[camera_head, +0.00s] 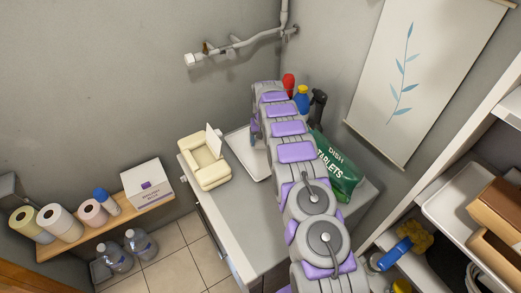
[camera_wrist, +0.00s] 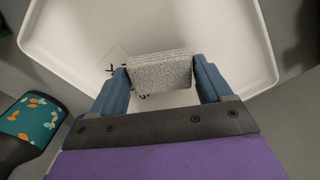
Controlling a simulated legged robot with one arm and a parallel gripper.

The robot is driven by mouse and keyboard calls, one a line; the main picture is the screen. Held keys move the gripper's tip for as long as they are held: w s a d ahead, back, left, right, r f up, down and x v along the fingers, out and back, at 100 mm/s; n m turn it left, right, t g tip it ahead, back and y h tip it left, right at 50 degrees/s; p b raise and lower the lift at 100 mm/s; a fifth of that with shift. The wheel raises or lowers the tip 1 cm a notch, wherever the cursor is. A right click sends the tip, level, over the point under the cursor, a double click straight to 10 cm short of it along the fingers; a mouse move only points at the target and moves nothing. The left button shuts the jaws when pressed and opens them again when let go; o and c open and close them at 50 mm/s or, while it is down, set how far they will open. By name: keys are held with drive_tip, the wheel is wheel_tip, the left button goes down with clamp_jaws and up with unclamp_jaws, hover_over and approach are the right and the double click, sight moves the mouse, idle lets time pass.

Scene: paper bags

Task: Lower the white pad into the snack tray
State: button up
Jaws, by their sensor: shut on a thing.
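The white pad (camera_wrist: 160,72) is a pale grey, rough-textured block in the wrist view. My gripper (camera_wrist: 160,66) is shut on it, with one blue finger at each side. Behind the pad lies the white tray (camera_wrist: 228,40), with a raised rim and some thin dark marks on its floor. The pad appears over the tray's floor; I cannot tell whether it touches. In the head view the tray (camera_head: 236,142) lies on the grey counter, partly hidden by my arm. The pad and my fingers are not clear there.
A cream box (camera_head: 205,170) with a white sheet stands left of the tray. A green dish tablets bag (camera_head: 340,172) lies right of my arm, with red (camera_head: 288,83) and blue (camera_head: 302,97) bottles behind. A teal patterned object (camera_wrist: 30,118) is lower left in the wrist view.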

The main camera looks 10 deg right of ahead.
drive_tip(key=shift+f, duration=1)
idle(0.6)
drive_tip(key=o, duration=0.9)
drive_tip(key=shift+o, duration=0.2)
drive_tip(key=shift+r, duration=0.1)
wheel_tip(320, 180, up, 16)
drive_tip(key=p, duration=0.2)
drive_tip(key=s+r, duration=0.9)
drive_tip(key=r, duration=0.2)
drive_tip(key=s+r+g+b, duration=0.1)
drive_tip(key=s+r, duration=0.2)
drive_tip(key=s, duration=0.5)
drive_tip(key=s+r, duration=0.3)
drive_tip(key=s, duration=0.5)
drive_tip(key=s+f, duration=0.2)
drive_tip(key=s, duration=1.4)
drive_tip(key=s+f+n+b, duration=0.1)
drive_tip(key=s, duration=1.5)
drive_tip(key=shift+f+g, duration=0.4)
